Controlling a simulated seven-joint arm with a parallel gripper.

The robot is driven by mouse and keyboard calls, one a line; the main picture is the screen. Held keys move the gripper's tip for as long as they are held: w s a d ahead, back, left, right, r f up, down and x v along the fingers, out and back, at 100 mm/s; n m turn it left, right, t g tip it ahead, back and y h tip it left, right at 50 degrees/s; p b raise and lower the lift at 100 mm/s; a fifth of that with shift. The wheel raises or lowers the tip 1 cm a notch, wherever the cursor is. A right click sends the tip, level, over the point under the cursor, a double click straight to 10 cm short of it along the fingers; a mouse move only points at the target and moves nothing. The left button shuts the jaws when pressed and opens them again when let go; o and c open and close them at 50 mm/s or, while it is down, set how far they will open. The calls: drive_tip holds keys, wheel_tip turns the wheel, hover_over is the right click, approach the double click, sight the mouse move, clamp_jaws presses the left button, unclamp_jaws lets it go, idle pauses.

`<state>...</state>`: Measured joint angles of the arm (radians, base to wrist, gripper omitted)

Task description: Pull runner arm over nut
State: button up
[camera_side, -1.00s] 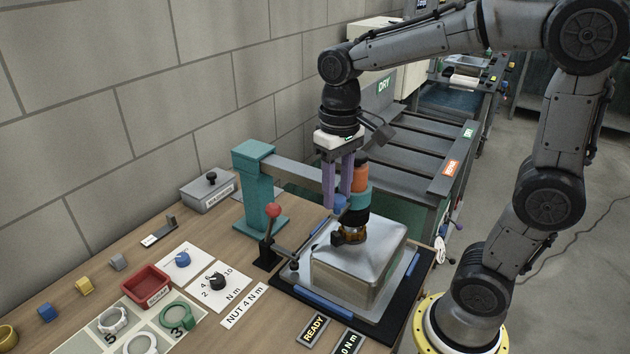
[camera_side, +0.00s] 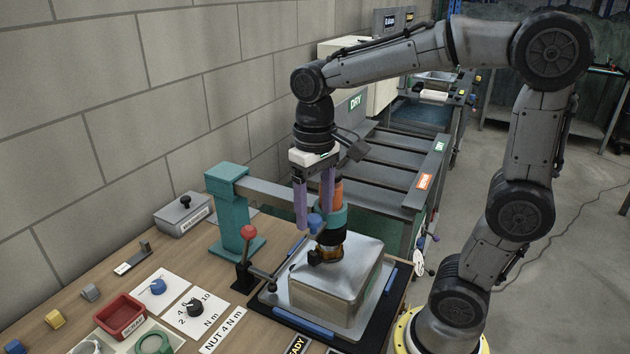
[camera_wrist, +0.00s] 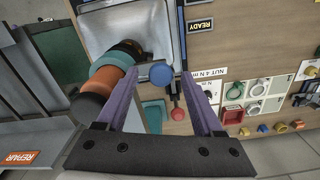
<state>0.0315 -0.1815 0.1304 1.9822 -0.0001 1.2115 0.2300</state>
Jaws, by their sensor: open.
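The runner arm is a grey beam (camera_side: 275,193) on a teal post (camera_side: 232,210). At its end hangs the runner, with an orange body (camera_side: 337,192), a teal collar and a black lower end. The runner's black end stands right above the brown nut (camera_side: 327,255) on the upturned steel sink (camera_side: 340,285); I cannot tell if they touch. A blue knob (camera_side: 314,222) sticks out from the runner. My gripper (camera_side: 314,217) is open, its purple fingers on either side of the knob. The wrist view shows the knob (camera_wrist: 161,75) between the fingertips, apart from both.
A red-knobbed lever (camera_side: 248,232) stands left of the sink. A grey lidded box (camera_side: 183,213), a red tray (camera_side: 121,315) and dial cards (camera_side: 191,309) lie on the bench's left side. A slatted conveyor (camera_side: 385,165) is behind the sink.

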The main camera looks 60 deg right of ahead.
wheel_tip(320, 180, up, 13)
drive_tip(key=shift+r, duration=0.15)
idle(0.5)
